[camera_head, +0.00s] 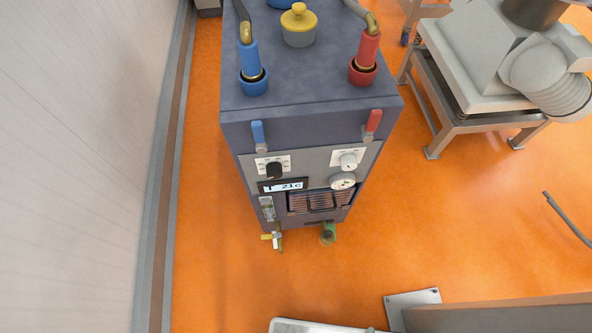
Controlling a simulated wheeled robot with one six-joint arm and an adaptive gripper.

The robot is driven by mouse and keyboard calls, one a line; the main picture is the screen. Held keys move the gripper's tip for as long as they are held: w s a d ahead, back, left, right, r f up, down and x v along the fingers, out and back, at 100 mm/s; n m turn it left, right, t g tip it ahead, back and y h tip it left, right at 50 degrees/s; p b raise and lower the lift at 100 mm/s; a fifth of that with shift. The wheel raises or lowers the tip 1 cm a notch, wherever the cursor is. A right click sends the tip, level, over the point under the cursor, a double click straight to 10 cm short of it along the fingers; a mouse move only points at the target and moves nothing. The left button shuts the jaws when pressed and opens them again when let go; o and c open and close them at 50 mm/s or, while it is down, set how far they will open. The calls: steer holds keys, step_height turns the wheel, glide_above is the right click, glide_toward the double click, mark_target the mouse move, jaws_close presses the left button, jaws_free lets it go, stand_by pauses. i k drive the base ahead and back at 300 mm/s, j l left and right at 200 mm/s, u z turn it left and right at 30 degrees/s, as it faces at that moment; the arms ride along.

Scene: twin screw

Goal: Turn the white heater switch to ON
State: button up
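The white heater switch (348,161) is a small round knob on a white label plate, at the upper right of the front panel (312,160) of a dark blue-grey heater unit (300,75). The lettering around the knob is too small to read, so I cannot tell which position it points to. A black knob (275,171) sits on a similar plate to its left. Below the black knob a display (283,186) reads about 21c. My gripper is not in view, and nothing is seen touching the switch.
A blue lever (258,133) and a red lever (373,121) stick out above the knobs. A round gauge (343,181) sits just below the white switch. A wall (80,150) runs along the left. A machine on a metal frame (480,120) stands right.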

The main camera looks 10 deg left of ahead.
mark_target(348, 162)
steer(key=j+z, duration=0.25)
steer(key=z, duration=0.15)
steer(key=k+j+z, duration=0.15)
steer(key=z, duration=0.2)
steer(key=k+j+z, duration=0.1)
steer(key=z, duration=0.3)
steer(key=j, duration=0.1)
